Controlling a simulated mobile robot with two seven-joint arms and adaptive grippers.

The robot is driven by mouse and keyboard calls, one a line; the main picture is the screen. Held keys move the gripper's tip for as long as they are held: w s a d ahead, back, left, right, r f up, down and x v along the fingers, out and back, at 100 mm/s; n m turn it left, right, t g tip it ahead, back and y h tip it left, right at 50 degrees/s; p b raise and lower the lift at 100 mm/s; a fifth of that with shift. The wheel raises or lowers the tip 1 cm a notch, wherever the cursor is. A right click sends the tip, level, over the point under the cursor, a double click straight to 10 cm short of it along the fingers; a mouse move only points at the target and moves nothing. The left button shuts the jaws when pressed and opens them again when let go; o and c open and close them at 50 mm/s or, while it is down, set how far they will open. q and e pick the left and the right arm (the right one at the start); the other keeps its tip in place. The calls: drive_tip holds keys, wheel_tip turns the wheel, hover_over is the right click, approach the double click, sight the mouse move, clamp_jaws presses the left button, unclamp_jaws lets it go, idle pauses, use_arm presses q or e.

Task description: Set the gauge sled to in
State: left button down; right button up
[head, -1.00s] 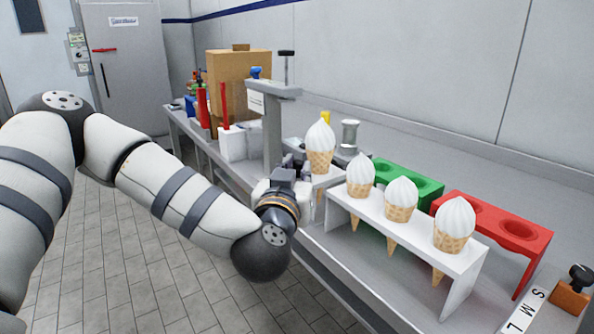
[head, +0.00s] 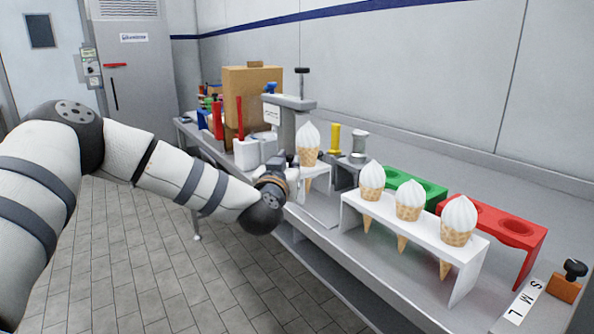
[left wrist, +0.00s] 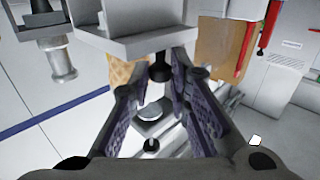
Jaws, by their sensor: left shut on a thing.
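The gauge sled appears to be the small white stand (head: 317,182) holding a single ice-cream cone (head: 309,145), close to the grey press post (head: 287,128). In the head view the cone shows just below the press's arm. My left gripper (head: 272,172) is at the near side of the stand. In the left wrist view my left gripper (left wrist: 153,82) has its fingers closed around a black knob (left wrist: 160,69) by the white stand (left wrist: 140,42); the cone's wafer (left wrist: 122,76) shows beside it. The sled's track and end stops are hidden. My right gripper is not in view.
A white rack (head: 465,250) with three cones stands to the right, with green (head: 435,188) and red (head: 525,242) holders behind it. A size strip (head: 525,298) and orange block (head: 563,289) are at far right. A cardboard box (head: 250,95) stands at the back left.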

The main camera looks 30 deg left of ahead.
use_arm(q)
drive_tip(key=a, duration=0.1)
drive_tip(key=w+a, duration=0.1)
drive_tip(key=shift+a, duration=0.35)
drive_tip(key=shift+r, duration=0.1)
drive_tip(key=c, duration=1.8)
unclamp_jaws()
drive_tip(key=shift+a, duration=0.1)
drive_tip(key=o, duration=0.3)
drive_tip(key=shift+w+a, duration=0.1)
drive_tip(key=shift+w, duration=0.05)
